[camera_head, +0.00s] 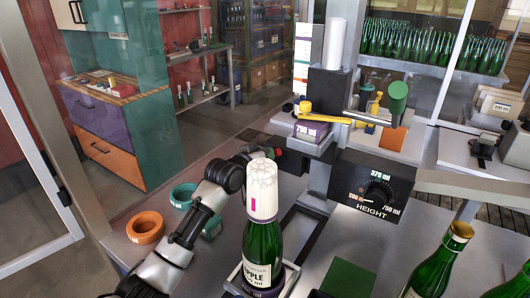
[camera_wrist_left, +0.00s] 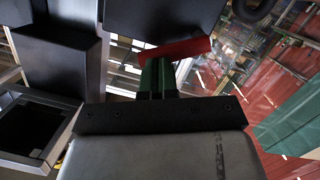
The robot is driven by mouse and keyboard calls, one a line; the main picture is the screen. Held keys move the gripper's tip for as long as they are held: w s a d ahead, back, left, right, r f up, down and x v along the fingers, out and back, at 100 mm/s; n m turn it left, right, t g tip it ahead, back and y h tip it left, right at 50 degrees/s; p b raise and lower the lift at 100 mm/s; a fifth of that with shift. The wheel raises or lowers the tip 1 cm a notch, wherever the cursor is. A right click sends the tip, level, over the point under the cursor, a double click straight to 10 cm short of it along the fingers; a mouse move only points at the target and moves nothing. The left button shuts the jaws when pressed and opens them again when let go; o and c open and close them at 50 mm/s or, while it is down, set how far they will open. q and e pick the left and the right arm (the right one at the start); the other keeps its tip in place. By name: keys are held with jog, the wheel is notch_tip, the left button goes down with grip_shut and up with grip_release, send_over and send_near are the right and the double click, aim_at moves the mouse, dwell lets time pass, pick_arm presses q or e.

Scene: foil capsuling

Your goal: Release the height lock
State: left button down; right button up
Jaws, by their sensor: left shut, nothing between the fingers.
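The capsuling machine has a black HEIGHT dial (camera_head: 380,190) marked 200, 375 and 750 ml. A small red part (camera_head: 279,152), which looks like the lock lever, sits at the left of its column. It shows as a red bar (camera_wrist_left: 178,50) in the left wrist view. My left gripper (camera_wrist_left: 157,78) is shut and empty, its green fingertips close to the red bar; I cannot tell if they touch. In the head view, my left gripper (camera_head: 262,156) is partly hidden behind the white-capped bottle (camera_head: 263,240). My right gripper is not in view.
A yellow lever (camera_head: 325,114) and a green knob (camera_head: 397,97) are higher on the machine. An orange ring (camera_head: 145,227) and teal rings (camera_head: 183,195) lie left of my arm. A gold-topped bottle (camera_head: 440,265) stands at the right.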

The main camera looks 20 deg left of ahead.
pick_arm(q)
jog(key=shift+d+f+m+p, duration=0.3)
jog(key=shift+f+m, duration=0.05)
jog(key=shift+m, duration=0.45)
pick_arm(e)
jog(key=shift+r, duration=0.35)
pick_arm(q)
jog(key=shift+s+d+f+m+y, duration=0.1)
jog(key=shift+d+f+m+y, duration=0.1)
jog(key=shift+f+m+y, duration=0.3)
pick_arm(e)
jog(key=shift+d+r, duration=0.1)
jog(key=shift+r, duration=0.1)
pick_arm(q)
jog(key=shift+r+p, duration=0.25)
jog(key=shift+p, duration=0.1)
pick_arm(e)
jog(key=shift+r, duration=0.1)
